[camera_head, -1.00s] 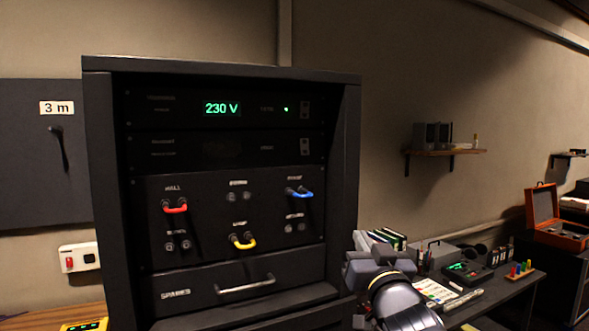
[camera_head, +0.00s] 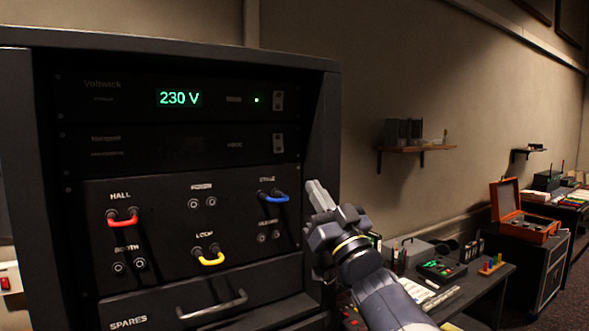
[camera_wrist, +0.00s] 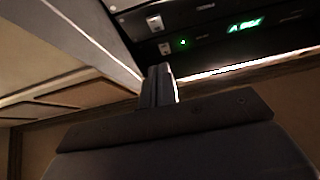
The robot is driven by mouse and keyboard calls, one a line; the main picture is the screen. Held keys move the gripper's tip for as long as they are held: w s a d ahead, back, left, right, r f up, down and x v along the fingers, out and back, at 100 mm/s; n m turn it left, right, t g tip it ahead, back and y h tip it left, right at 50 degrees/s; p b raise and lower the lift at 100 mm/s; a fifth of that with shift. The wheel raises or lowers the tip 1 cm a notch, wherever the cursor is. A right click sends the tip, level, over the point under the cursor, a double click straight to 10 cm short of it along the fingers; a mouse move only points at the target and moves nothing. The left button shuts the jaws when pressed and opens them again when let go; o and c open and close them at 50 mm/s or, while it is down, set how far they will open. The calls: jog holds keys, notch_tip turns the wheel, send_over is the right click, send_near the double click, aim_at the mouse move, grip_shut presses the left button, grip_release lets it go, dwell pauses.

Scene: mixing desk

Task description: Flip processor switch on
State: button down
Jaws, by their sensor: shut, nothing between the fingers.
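The black rack (camera_head: 325,130) stands at left with stacked units. Its second unit (camera_head: 210,150) has a dark display, no lit lamp and a small pale switch (camera_head: 279,143) at its right end. Its label is too small to read surely. The unit above (camera_head: 120,100) shows a green 230 V, a lit green lamp and a similar switch (camera_head: 278,101). In the tilted wrist view, the dark unit's switch (camera_wrist: 154,22) and the lit unit's switch (camera_wrist: 165,48) both show beyond the fingertips.
Below is a patch panel with red (camera_head: 122,220), blue (camera_head: 272,198) and yellow (camera_head: 210,260) cables, then a drawer handle (camera_head: 212,305). The rack's right side wall stands beside my gripper. A cluttered desk (camera_head: 490,285) and orange case (camera_head: 522,212) lie right.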

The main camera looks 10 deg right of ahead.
aim_at(279, 150)
jog(key=p+x, duration=0.2)
jog(key=x, duration=0.2)
jog(key=w+f+p+x, duration=0.1)
jog(key=x, duration=0.3)
jog(key=p+x, duration=0.2)
jog(key=x, duration=0.2)
jog(key=shift+w+a+f+p, duration=0.2)
jog(key=shift+f+p, duration=0.1)
jog(key=shift+f, duration=0.1)
jog(key=shift+w+a+f, duration=0.15)
jog(key=shift+w, duration=0.2)
jog(key=shift+w+f+b, duration=0.15)
jog(key=shift+f+b, duration=0.05)
jog(key=shift+b, duration=0.1)
jog(key=shift+w+a+r, duration=0.1)
jog(key=shift+w+a, duration=0.05)
jog(key=shift+w, duration=0.1)
jog(key=shift+s, duration=0.15)
